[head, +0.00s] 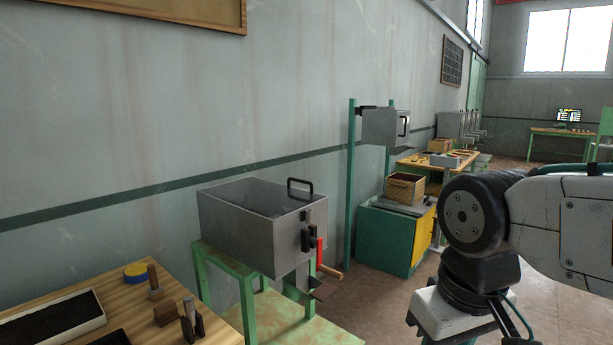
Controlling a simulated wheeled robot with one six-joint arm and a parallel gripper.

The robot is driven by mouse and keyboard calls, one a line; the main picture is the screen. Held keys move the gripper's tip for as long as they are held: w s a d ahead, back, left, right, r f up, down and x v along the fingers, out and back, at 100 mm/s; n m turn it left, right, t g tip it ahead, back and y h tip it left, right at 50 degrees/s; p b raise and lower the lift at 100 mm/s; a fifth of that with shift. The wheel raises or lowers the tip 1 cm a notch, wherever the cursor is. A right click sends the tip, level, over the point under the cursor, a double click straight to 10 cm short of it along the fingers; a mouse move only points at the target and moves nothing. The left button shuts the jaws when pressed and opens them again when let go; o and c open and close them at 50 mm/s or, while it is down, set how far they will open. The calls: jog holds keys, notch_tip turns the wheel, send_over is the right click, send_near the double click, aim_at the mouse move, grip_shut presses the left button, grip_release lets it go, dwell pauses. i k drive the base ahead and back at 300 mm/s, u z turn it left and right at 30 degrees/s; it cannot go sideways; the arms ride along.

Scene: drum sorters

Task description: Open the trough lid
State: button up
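A grey metal trough (240,233) stands on a green frame left of the middle in the head view. A black loop handle (300,187) stands up at the right end of the lid. Black fittings and a red lever (319,252) with a wooden grip are on the trough's right end. My arm comes in from the right, apart from the trough. My gripper itself is below the picture and does not show.
A wooden table (170,295) with a tray of dark material (50,325) and small tools is at the lower left. Open floor lies right of the trough.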

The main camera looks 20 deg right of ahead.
aim_at(290, 179)
jog(key=z, duration=0.2)
jog(key=i, duration=1.1)
jog(key=u, duration=0.65)
